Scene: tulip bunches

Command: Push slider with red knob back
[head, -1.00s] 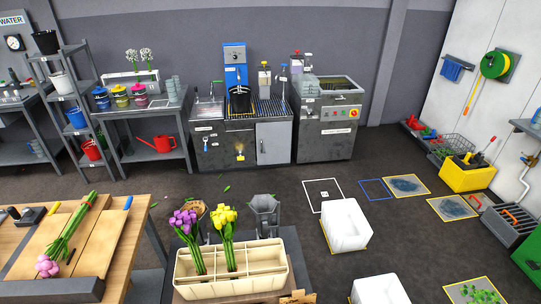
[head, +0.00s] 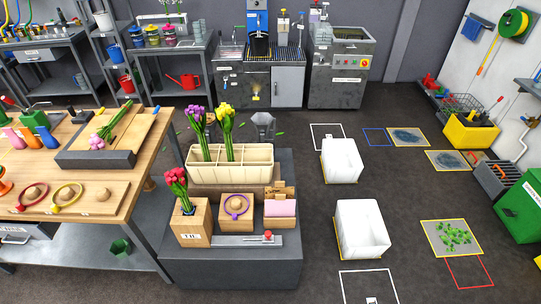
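The slider's red knob (head: 268,234) sits near the right end of a flat metal track (head: 232,240). The track lies along the front of a grey stepped block (head: 228,268), in front of several wooden boxes. Neither of my grippers is in view.
Behind the track are a wooden box with red tulips (head: 177,183), a wooden box with a purple ring (head: 236,207), and a box with pink sheets (head: 280,208). A cream divided planter (head: 230,172) stands behind. A wooden workbench (head: 150,160) is at left; white bins (head: 362,228) stand on the floor at right.

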